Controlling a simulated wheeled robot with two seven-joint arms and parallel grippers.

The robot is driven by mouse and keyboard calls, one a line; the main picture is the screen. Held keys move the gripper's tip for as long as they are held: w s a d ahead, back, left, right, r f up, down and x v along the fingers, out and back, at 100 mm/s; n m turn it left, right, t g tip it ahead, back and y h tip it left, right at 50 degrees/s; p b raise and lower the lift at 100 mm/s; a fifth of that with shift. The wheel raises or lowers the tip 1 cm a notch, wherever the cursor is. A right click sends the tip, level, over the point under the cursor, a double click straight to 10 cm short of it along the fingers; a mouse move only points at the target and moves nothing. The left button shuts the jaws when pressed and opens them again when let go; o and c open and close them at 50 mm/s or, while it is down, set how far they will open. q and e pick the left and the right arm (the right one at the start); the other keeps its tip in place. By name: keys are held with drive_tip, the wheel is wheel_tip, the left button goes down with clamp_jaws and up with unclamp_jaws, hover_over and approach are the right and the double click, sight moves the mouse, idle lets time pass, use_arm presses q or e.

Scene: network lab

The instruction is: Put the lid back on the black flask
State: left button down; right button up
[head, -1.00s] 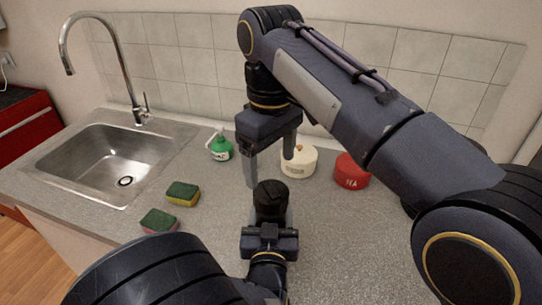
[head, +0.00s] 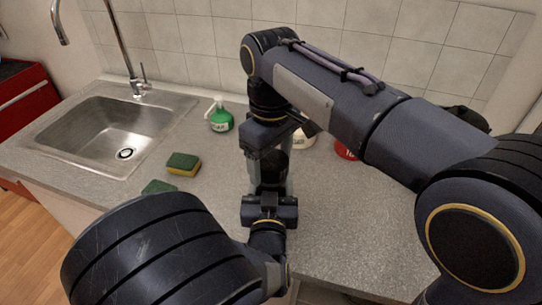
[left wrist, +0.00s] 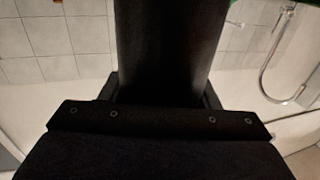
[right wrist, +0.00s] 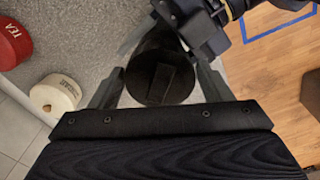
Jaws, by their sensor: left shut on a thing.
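The black flask (head: 272,170) stands upright near the middle of the counter. It also fills the middle of the left wrist view (left wrist: 168,50). My left gripper (head: 269,185) is shut on the flask from the front side. My right gripper (head: 268,157) is directly above the flask, pointing down. In the right wrist view, its fingers stand apart on both sides of the round black top (right wrist: 160,82), which bears a rectangular bar and looks like the lid. I cannot tell whether the fingers touch it or how the lid is seated.
A steel sink (head: 92,130) is at the left. A white canister (right wrist: 55,97) and a red tea canister (right wrist: 12,42) stand behind, partly hidden by my right arm in the head view.

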drive_tip(key=c, duration=0.8)
drive_tip(key=o, duration=1.2)
wheel_tip(320, 180, up, 12)
use_arm(q)
drive_tip(key=shift+c, duration=2.1)
unclamp_jaws()
drive_tip(key=s, duration=0.7)
drive_tip(key=shift+s+a+b, duration=0.2)
drive_tip(key=shift+s+b, duration=0.2)
use_arm(e)
drive_tip(key=shift+f, duration=0.4)
